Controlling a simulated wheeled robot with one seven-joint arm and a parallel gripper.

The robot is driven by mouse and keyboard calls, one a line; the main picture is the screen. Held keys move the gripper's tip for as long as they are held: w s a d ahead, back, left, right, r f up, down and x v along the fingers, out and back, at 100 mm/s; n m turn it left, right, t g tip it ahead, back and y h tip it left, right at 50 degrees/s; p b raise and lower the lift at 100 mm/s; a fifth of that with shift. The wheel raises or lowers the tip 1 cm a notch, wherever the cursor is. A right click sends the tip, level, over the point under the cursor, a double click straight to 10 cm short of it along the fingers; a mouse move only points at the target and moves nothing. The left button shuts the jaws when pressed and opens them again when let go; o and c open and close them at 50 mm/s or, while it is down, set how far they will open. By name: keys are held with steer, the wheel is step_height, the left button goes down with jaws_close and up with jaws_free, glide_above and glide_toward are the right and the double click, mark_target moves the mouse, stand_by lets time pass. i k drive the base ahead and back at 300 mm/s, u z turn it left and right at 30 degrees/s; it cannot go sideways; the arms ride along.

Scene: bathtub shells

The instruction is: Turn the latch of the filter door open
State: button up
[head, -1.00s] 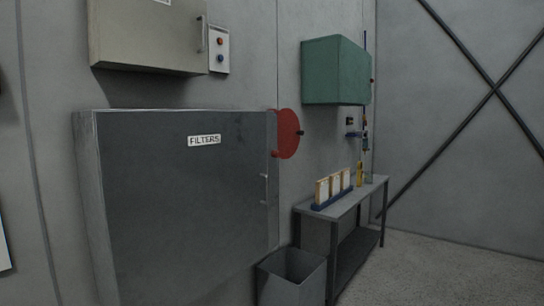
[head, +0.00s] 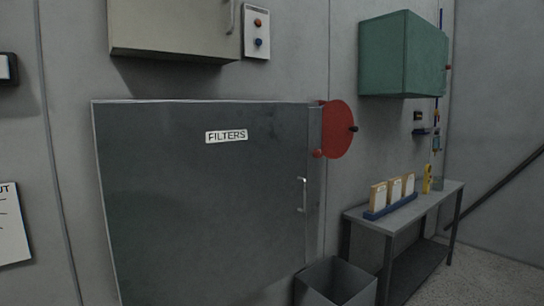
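The filter door (head: 205,200) is a large dark grey panel with a white "FILTERS" label (head: 226,136), and it looks shut. A vertical metal handle (head: 303,195) is on its right part. I cannot tell from this view which of these parts is the latch. My gripper is not in view.
A grey open bin (head: 336,283) stands on the floor right of the door. Behind it is a grey bench (head: 405,215) with filters in a blue rack (head: 390,206). A beige cabinet (head: 170,28) and a green box (head: 400,55) hang above. Floor shows at the lower right.

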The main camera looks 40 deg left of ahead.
mark_target(317, 153)
steer(key=u, duration=0.7)
steer(key=i, duration=1.05)
steer(key=u, duration=0.6)
